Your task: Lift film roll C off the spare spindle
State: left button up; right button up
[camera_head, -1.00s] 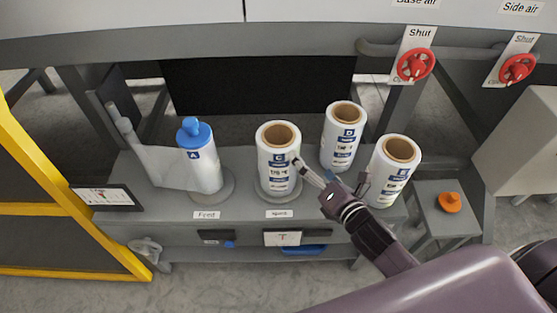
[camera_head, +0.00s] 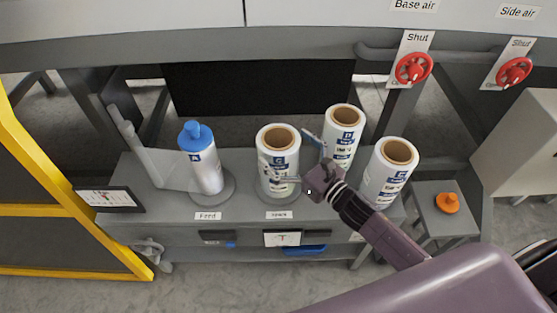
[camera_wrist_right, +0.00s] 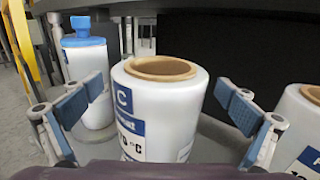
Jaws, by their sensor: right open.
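Film roll C (camera_head: 276,150) is a white roll with a brown core and a blue C label, upright on the spare position of the grey bench. My right gripper (camera_head: 300,160) is open at its right side, one finger across its front and the other by its back right. In the right wrist view, roll C (camera_wrist_right: 158,110) stands between the two blue-padded fingers (camera_wrist_right: 165,110), with visible gaps on both sides. The spindle inside the roll is hidden. My left gripper is not in view.
Roll D (camera_head: 343,135) stands close behind my right gripper, and roll E (camera_head: 388,172) stands to its right. Roll A (camera_head: 201,170) with a blue cap is on the feed position at left, its film running left. Red valve wheels (camera_head: 413,69) are above right.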

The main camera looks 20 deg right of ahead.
jog(key=shift+x, duration=1.05)
jog(key=c, duration=2)
jog(key=shift+r, duration=0.15)
